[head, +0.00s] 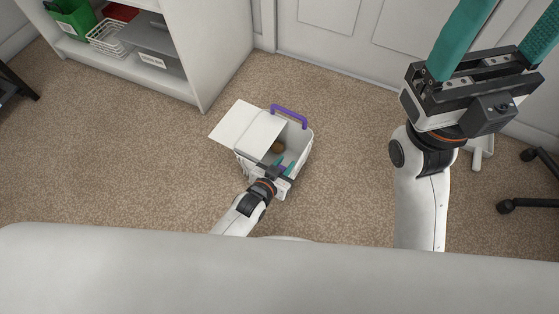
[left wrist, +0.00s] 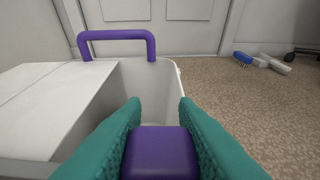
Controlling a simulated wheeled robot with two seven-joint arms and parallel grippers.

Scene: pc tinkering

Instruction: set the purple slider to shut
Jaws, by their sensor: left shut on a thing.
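A white box (head: 300,150) stands on the carpet. Its flat white lid (head: 246,128) covers the left part and juts out past the left wall; the right part is uncovered. The lid also shows in the left wrist view (left wrist: 45,100). A purple bar handle (head: 290,114) rises at the far side. My left gripper (head: 281,166) is at the box's near side, shut on a purple part (left wrist: 160,152); my fingers hide its sides, so I cannot tell how it joins the box. My right gripper (head: 497,40) is raised at the right with fingers apart, empty, fingertips cut off.
A brown round item (head: 278,147) lies inside the box. A white shelf (head: 190,50) with a green bin (head: 70,17) and wire basket (head: 108,38) stands at back left. A door (head: 330,30) is behind. A blue brush (left wrist: 243,57) lies right. Carpet around the box is clear.

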